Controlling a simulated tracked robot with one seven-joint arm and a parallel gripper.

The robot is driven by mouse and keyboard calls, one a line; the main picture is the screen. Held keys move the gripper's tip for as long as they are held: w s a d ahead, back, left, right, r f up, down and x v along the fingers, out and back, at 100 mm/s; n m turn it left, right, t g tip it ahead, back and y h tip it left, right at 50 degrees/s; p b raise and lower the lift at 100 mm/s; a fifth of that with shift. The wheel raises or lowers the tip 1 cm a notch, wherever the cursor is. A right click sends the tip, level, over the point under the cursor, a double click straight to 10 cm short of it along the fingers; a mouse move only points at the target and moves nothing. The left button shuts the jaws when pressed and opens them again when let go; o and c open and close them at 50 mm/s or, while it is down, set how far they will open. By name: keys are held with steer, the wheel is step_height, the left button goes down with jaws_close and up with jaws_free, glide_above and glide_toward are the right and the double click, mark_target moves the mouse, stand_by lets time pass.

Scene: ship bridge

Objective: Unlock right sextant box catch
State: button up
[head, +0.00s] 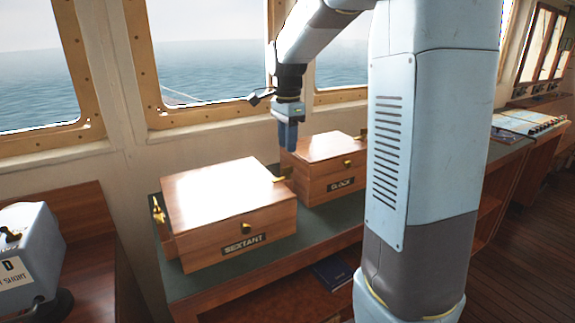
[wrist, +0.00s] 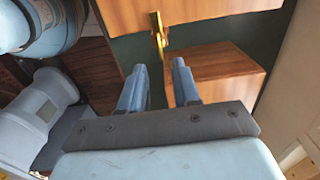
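The wooden sextant box (head: 222,209) with its SEXTANT label sits on the green-topped shelf, lid down. Its brass right catch (head: 281,179) sticks out from the right side. In the wrist view, the catch (wrist: 158,36) lies at the edge of the sextant box (wrist: 205,14), at the top of the picture. My gripper (head: 288,143) points down above the gap between the sextant box and the clock box. In the wrist view, my gripper (wrist: 160,68) has its two blue fingers apart with nothing between them. The catch appears beyond the fingertips, roughly in line with the gap, not touched.
The wooden clock box (head: 325,165) stands close behind and to the right; it shows beside the right finger in the wrist view (wrist: 215,77). Another brass catch (head: 157,209) is on the sextant box's left side. The window wall (head: 120,150) runs behind the shelf (head: 305,232).

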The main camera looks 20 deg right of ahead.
mark_target(283, 174)
step_height(283, 174, down, 8)
steer(key=shift+r, duration=0.25)
steer(key=shift+c, duration=0.2)
jaws_close()
